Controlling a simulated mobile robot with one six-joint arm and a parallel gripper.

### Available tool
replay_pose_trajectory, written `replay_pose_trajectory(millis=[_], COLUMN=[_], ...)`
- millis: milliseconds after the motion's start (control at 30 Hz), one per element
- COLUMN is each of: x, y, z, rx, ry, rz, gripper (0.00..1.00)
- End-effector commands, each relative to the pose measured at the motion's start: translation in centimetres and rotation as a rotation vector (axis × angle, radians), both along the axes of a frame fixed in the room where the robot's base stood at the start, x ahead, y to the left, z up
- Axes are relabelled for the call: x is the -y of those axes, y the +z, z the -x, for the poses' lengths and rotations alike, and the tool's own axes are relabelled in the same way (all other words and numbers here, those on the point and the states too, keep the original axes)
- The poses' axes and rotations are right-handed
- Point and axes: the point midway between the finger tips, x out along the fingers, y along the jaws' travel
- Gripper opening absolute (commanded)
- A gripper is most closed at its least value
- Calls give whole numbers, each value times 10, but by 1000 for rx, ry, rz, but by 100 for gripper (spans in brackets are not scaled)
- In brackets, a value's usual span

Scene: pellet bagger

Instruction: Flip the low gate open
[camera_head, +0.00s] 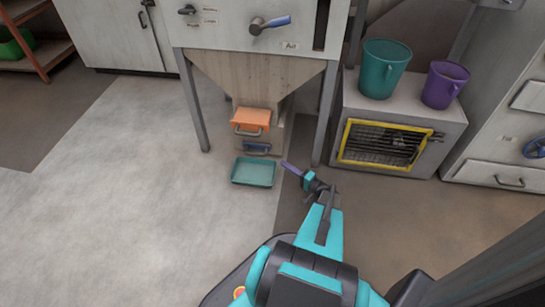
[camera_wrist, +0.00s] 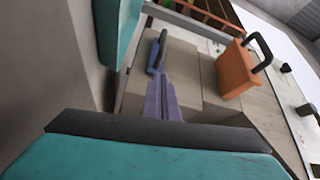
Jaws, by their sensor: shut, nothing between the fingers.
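The low gate (camera_head: 257,149) is a small blue flap with a dark handle at the foot of the hopper chute. It lies below an orange gate (camera_head: 251,117) that juts out with its own dark handle. In the wrist view the blue gate (camera_wrist: 155,55) is seen nearly edge-on, just beyond my fingertips, with the orange gate (camera_wrist: 235,70) to its right. My gripper (camera_head: 285,165) has purple fingers, shut and empty, to the lower right of the blue gate. In the wrist view the fingers (camera_wrist: 163,82) point towards it; I cannot tell whether they touch.
A teal tray (camera_head: 253,171) lies on the floor under the chute, near my fingers. Hopper legs (camera_head: 326,112) stand either side. At right, a cabinet with a yellow-framed grille (camera_head: 343,155) bears a teal bucket (camera_head: 384,68) and a purple bucket (camera_head: 444,84). Floor at left is clear.

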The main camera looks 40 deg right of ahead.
Motion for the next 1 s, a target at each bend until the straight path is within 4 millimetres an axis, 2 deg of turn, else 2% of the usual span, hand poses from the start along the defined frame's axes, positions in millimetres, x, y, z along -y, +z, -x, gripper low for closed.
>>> replay_pose_trajectory(millis=[267,800,1000], x=[-1,-8,-8], y=[0,3,5], z=[-12,-79,-96], rx=[0,1,1], ry=[0,2,1], rz=[0,0,1], gripper=[0,0,0])
